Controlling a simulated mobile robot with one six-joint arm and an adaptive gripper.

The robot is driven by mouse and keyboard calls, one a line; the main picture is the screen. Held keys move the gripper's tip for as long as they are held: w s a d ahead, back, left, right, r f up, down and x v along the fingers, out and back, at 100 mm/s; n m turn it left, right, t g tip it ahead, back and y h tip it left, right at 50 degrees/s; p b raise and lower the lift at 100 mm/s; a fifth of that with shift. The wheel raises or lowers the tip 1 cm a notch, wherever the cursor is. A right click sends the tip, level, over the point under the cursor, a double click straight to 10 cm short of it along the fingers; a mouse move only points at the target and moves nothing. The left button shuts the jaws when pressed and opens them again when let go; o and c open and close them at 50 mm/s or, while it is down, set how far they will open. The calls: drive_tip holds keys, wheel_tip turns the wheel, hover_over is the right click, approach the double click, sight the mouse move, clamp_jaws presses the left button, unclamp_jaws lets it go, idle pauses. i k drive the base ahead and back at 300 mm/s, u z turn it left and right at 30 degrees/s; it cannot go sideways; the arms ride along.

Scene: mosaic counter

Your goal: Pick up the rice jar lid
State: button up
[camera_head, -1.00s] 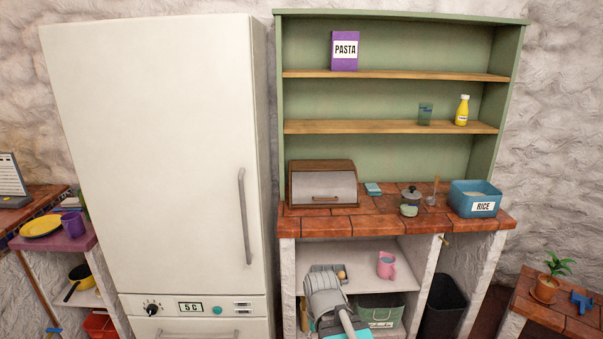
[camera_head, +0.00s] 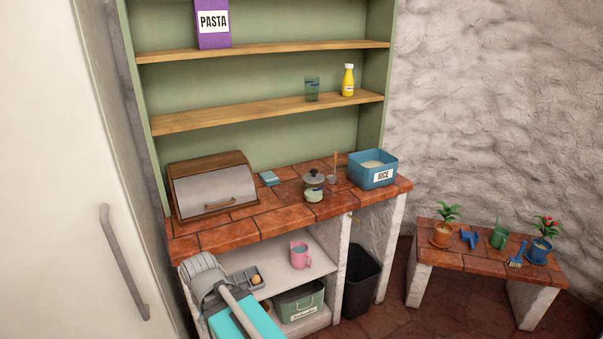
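The blue rice container (camera_head: 358,179), labelled RICE, stands on the right end of the tiled counter. Its top is open and pale rice shows inside. I cannot make out a lid that clearly belongs to it. A small pale-green lidded or banded pot (camera_head: 314,195) sits in front of a grey pot with a knobbed lid (camera_head: 315,181), left of the rice container. My arm shows at the lower left, in front of the counter and well away from the rice container. No gripper fingers can be seen.
A bread box (camera_head: 214,190) stands on the counter's left, with a small teal item (camera_head: 270,178) beside it. A ladle (camera_head: 333,170) is next to the rice container. A pink mug (camera_head: 299,255) is on the shelf below. A low bench (camera_head: 480,252) with plants stands right.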

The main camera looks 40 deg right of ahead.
sight(314, 177)
drive_tip(key=u, duration=0.05)
drive_tip(key=i, duration=1)
drive_tip(key=z, duration=2.15)
